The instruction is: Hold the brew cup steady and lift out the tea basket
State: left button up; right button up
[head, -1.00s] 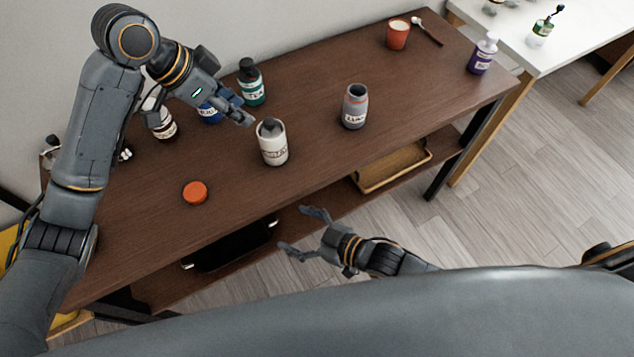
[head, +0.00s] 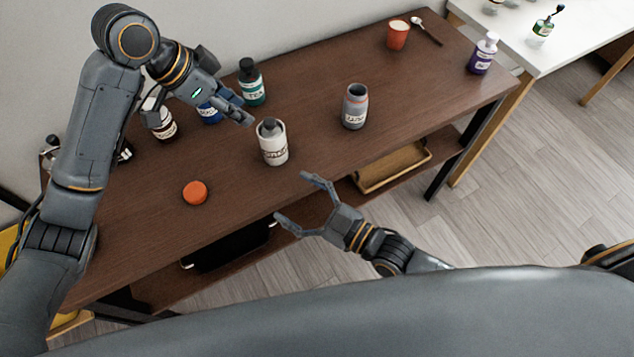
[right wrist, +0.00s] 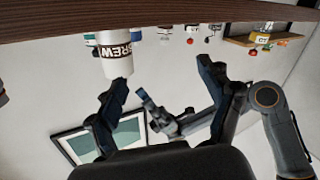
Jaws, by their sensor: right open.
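The white brew cup (head: 273,151) stands upright near the table's front edge. A dark grey piece, apparently the tea basket (head: 268,127), sits in its top. In the right wrist view, where the scene appears upside down, the cup (right wrist: 115,62) shows its BREW label and the basket is hidden. My left gripper (head: 244,111) is above and left of the cup in the head view, apart from it, with its fingertips apart and nothing between them. My right gripper (head: 290,197) is open and empty in front of the table edge, below the cup in the head view, not touching it.
An orange-red disc (head: 195,193) lies left of the cup. A grey jar (head: 355,107) stands to its right. An orange cup (head: 397,36) stands far back; the right tabletop is mostly clear.

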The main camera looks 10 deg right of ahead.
aim_at(282, 152)
jog(key=w+d+m+t+h, duration=0.3)
jog(key=d+m, duration=0.1)
jog(key=m, duration=0.2)
jog(key=x, duration=1.3)
jog(key=shift+f, duration=0.2)
jog(key=shift+d, duration=0.1)
jog(key=c, duration=1.3)
jog(key=shift+c, duration=0.2)
